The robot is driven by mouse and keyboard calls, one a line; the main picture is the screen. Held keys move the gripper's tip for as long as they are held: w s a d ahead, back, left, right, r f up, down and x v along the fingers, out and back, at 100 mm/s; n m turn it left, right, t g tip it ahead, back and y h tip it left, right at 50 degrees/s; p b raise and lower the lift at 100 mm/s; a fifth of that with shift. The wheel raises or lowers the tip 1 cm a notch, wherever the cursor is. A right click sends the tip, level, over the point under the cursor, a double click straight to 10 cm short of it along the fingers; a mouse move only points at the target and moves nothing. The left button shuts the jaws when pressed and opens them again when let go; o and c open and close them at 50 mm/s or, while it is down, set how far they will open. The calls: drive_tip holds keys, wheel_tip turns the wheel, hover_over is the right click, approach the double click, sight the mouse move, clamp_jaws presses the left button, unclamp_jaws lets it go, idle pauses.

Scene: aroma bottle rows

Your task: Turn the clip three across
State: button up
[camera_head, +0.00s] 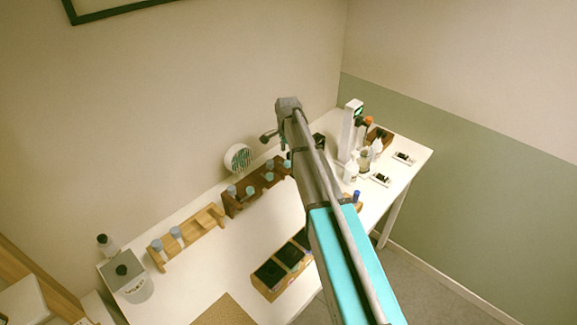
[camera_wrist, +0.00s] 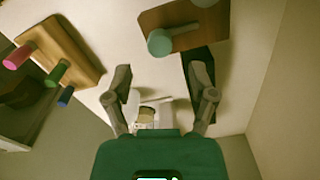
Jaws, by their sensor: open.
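My gripper (camera_wrist: 160,70) is open in the wrist view, its two fingers apart with nothing held between them. In the head view, my gripper (camera_head: 270,137) is small and partly hidden by my arm, above the back of the white table. Two small dark pieces on white bases, a farther one (camera_head: 403,158) and a nearer one (camera_head: 381,178), lie at the table's right. I cannot tell whether either is the clip. In the wrist view a pale, tan-topped thing (camera_wrist: 147,115) shows beyond the fingers, too unclear to name.
A dark wooden rack (camera_head: 236,208) and a lighter rack (camera_head: 204,218) hold grey-blue-topped bottles. A wooden box (camera_head: 263,290) with dark compartments stands in front. A white upright stand (camera_head: 347,130) and bottles crowd the right. The white table (camera_head: 206,272) is bare between the lighter rack and box.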

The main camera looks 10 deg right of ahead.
sight(288, 161)
drive_tip(key=shift+f+b, duration=2)
drive_tip(key=shift+f, duration=0.25)
clamp_jaws()
